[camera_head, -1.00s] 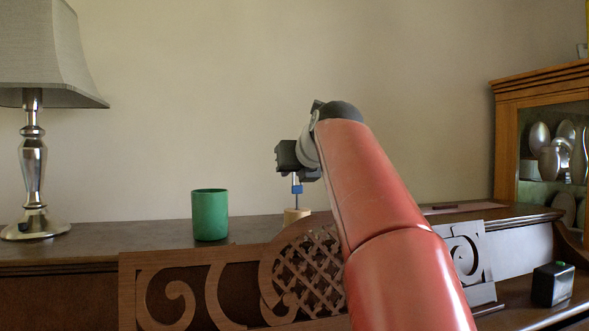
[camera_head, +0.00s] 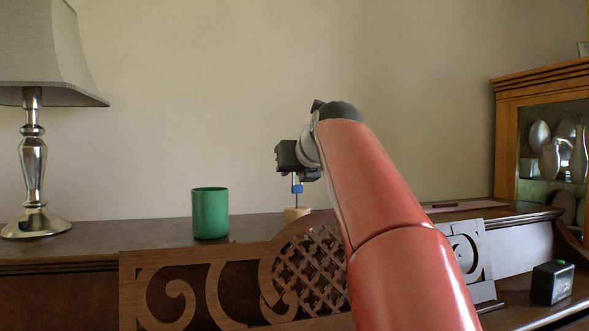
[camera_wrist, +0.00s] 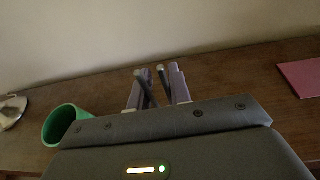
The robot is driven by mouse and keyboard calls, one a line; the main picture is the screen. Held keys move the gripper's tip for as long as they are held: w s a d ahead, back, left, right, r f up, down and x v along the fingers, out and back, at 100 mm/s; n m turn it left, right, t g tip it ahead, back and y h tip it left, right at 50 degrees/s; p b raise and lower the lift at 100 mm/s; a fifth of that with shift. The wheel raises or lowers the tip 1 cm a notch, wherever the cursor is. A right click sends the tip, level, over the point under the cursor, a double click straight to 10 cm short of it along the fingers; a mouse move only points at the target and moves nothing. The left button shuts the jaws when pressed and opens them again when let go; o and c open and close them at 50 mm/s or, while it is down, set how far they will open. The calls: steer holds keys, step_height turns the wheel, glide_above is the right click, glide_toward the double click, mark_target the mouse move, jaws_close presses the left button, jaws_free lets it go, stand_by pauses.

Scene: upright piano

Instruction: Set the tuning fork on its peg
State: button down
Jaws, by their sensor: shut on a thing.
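The tuning fork (camera_head: 297,189) hangs upright below my gripper (camera_head: 297,177), with a blue part showing under the jaws. In the wrist view my gripper (camera_wrist: 157,92) is shut on the fork, whose dark prongs (camera_wrist: 147,88) show between the fingers. A pale wooden piece (camera_head: 296,213), which looks like the peg's base, stands on the piano top just below the fork. The fork's lower end is close above it or at it; I cannot tell whether they touch. The wrist view does not clearly show the wooden piece.
A green cup (camera_head: 210,213) stands left of the wooden piece; it also shows in the wrist view (camera_wrist: 64,124). A lamp (camera_head: 33,170) is at far left. The carved music desk (camera_head: 190,290) rises in front. A small black box (camera_head: 552,283) sits at right. The piano top between is clear.

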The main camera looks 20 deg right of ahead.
steer(key=shift+f+b, duration=0.45)
steer(key=shift+f, duration=0.15)
stand_by(0.3)
steer(key=c, duration=1.2)
jaws_free()
steer(key=v, duration=0.7)
steer(key=shift+s+b, duration=0.3)
steer(key=shift+s, duration=0.1)
steer(key=shift+r, duration=0.1)
